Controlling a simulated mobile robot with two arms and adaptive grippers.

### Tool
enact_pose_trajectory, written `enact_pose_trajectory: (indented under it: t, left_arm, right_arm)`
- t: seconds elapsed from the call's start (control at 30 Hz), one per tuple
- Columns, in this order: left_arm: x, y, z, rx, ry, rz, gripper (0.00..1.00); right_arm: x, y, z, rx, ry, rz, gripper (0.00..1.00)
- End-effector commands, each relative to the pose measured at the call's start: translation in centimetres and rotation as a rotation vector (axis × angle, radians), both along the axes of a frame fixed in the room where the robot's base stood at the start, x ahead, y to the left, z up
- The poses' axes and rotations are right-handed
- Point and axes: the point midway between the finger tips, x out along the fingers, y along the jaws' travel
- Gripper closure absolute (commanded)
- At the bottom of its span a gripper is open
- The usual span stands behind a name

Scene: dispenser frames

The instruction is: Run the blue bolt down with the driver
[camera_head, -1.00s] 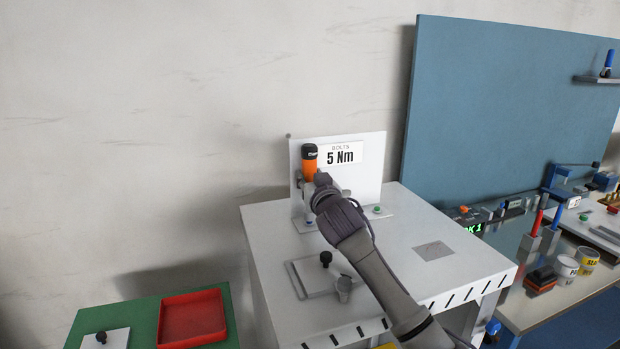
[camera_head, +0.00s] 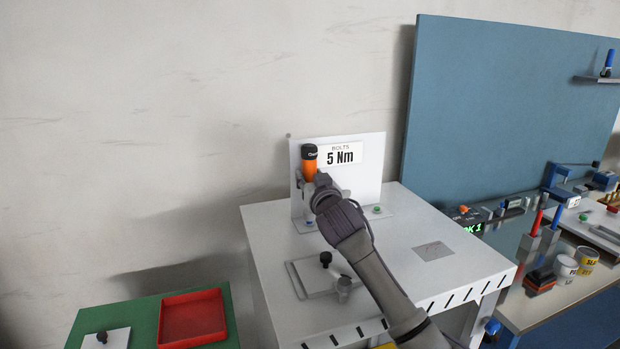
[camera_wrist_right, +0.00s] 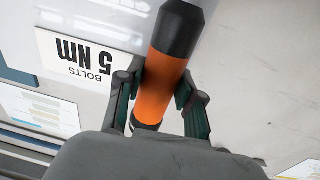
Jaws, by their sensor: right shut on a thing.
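The driver (camera_head: 310,162), orange with a black cap, stands about upright in front of the white panel marked 5 Nm. It also shows large in the right wrist view (camera_wrist_right: 163,85). My right gripper (camera_head: 312,185) is shut on its orange body, with one finger on each side in the wrist view (camera_wrist_right: 158,103). The driver's lower end is mostly hidden by my gripper. My left gripper is not in view.
The white panel (camera_head: 365,175) stands on a white table (camera_head: 470,262). A red tray (camera_head: 192,318) is at lower left.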

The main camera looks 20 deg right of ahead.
Motion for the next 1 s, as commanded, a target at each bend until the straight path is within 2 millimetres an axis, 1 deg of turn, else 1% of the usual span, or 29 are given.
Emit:
enact_pose_trajectory:
  t: [0.03,0.43,1.0]
  left_arm:
    - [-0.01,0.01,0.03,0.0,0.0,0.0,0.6]
    - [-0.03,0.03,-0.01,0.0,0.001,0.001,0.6]
    - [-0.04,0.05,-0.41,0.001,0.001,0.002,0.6]
  right_arm:
    - [-0.01,0.01,0.24,0.0,-0.005,0.001,1.0]
    - [-0.02,0.0,0.2,-0.001,-0.005,0.001,1.0]
    - [-0.01,0.01,-0.42,-0.001,-0.005,0.001,1.0]
